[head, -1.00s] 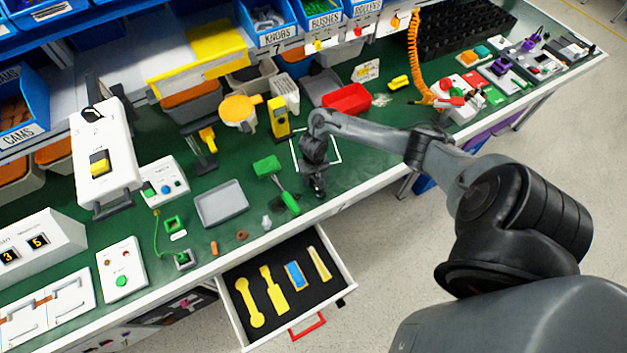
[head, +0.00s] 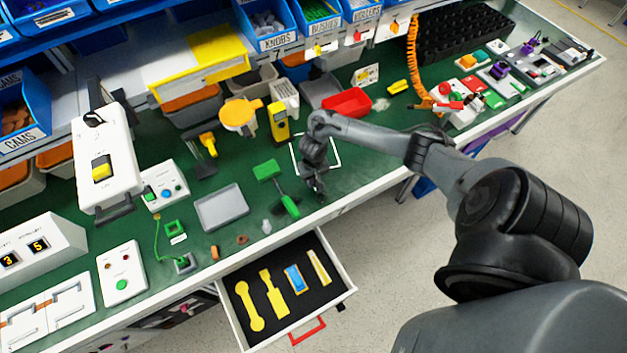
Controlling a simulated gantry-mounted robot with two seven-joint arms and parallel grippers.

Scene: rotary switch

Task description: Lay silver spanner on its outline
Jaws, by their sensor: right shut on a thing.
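The open drawer (head: 341,292) at the bench front has a black lining with a yellow spanner-shaped outline (head: 249,306) at its left. To its right are another yellow tool shape (head: 274,295), a blue piece (head: 295,279) and a narrow yellow piece (head: 319,267). My right gripper (head: 316,192) points down at the bench's front edge, behind the drawer. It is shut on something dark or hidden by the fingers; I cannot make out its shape. I see no silver spanner clearly anywhere. My left gripper is not in view.
A green-headed tool (head: 267,170) with a green handle (head: 289,206) lies just left of my right gripper. A grey tray (head: 221,207) is farther left. A white square outline (head: 337,152) marks the bench behind the gripper.

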